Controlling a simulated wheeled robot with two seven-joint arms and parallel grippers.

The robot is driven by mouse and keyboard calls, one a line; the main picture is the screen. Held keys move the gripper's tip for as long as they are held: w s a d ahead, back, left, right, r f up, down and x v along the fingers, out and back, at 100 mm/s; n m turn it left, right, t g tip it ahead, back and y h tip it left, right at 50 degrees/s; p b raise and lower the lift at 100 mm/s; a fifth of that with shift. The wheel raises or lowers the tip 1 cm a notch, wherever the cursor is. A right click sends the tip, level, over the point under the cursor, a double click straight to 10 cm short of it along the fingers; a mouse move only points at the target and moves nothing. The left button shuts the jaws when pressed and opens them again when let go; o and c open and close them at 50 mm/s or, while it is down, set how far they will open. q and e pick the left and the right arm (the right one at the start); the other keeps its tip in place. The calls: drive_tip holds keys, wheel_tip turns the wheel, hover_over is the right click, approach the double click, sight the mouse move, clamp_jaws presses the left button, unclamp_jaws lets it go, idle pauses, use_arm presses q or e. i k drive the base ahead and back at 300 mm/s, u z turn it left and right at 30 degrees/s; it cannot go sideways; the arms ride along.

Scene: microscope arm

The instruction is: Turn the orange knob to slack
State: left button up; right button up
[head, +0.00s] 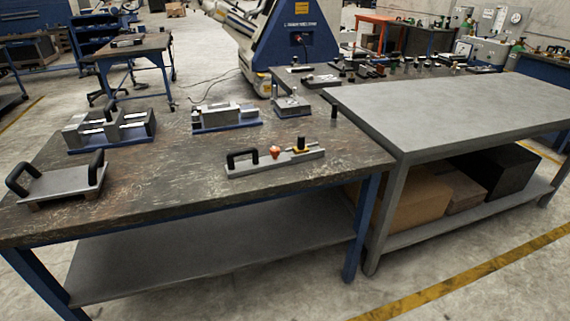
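The orange knob (275,152) stands on a flat grey bar-shaped fixture (262,168) near the right front of the dark worktable. A black arched handle (242,157) is at the left end of the same fixture. Neither of my grippers shows in the head view.
The worn dark worktable (190,180) also bears a plate with two black handles (62,182) at left and grey blocks on blue bases (110,130) behind. A bare grey table (450,100) adjoins at right, with boxes (425,203) on its lower shelf. Floor in front is clear.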

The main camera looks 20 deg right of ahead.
sight(276, 151)
drive_tip(key=u, duration=0.1)
drive_tip(key=k, duration=0.5)
drive_tip(key=z, duration=1.15)
drive_tip(key=i, duration=1)
drive_tip(key=u, duration=0.55)
drive_tip(key=i, duration=1)
drive_tip(key=u, duration=1.05)
